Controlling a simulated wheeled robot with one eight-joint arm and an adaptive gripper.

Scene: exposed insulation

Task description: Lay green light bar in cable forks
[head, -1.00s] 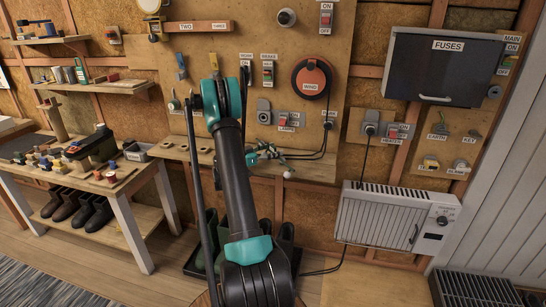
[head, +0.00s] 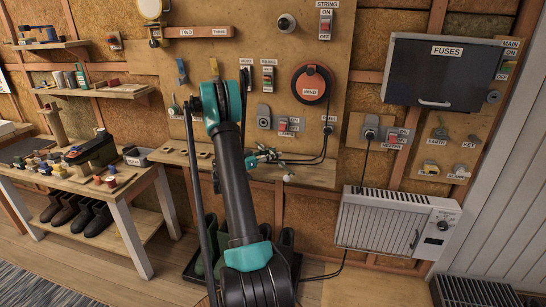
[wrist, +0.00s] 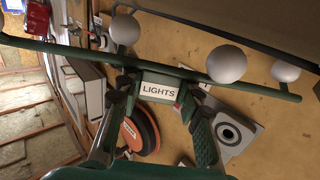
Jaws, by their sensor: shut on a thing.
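The green light bar (wrist: 255,87) runs across the upper part of the wrist view, with several round white bulbs and a LIGHTS label at its middle. My gripper (wrist: 157,92) is shut on the bar, its fingers on either side of the label. In the head view my gripper (head: 262,157) is in front of the lower part of the wall board, just above a wooden ledge, partly behind my arm. A white bulb (head: 289,178) of the bar shows there; most of the bar is hidden or too small. I cannot make out the cable forks for certain.
The wall board carries a red WIND disc (head: 311,83), switches and a grey socket (head: 264,116). Black cables hang right of my gripper. A wooden ledge (head: 315,174) is below. A heater (head: 395,228) stands right; a cluttered workbench (head: 130,185) stands left.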

